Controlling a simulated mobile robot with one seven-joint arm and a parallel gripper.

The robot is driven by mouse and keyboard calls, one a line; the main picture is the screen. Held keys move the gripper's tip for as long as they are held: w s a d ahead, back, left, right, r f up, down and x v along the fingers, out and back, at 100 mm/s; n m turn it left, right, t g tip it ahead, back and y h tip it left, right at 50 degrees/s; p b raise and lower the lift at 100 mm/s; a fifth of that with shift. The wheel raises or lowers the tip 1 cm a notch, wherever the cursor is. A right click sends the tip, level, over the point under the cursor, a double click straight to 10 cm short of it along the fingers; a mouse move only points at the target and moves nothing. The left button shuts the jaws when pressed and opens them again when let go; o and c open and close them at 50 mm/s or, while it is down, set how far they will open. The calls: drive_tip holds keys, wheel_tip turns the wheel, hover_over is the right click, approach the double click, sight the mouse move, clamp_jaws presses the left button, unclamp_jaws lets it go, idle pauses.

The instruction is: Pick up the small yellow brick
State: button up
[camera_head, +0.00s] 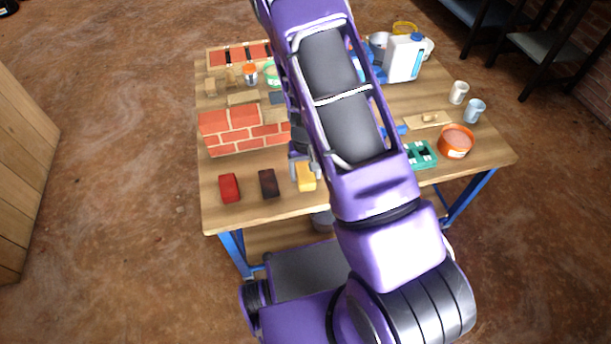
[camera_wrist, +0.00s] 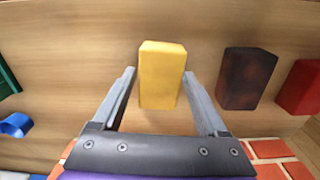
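The small yellow brick (camera_head: 306,177) lies on the wooden table (camera_head: 250,207) near its front edge, partly hidden by my arm in the head view. In the wrist view the yellow brick (camera_wrist: 162,75) is in the middle, ahead of my gripper (camera_wrist: 160,78). My gripper is open, with one finger on each side of the brick's near part. A gap shows between each finger and the brick. In the head view my gripper (camera_head: 304,165) is at the brick, mostly hidden by my arm.
A dark brown brick (camera_wrist: 247,78) and a red brick (camera_wrist: 302,87) lie beside the yellow one. A red brick wall (camera_head: 240,135) stands behind them. A green item (camera_head: 421,154) and an orange tub (camera_head: 456,141) are at the right.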

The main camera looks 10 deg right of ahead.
sight(306, 172)
clamp_jaws()
wheel_tip(306, 172, up, 10)
drive_tip(key=shift+r+p, duration=0.1)
drive_tip(key=shift+p, duration=1)
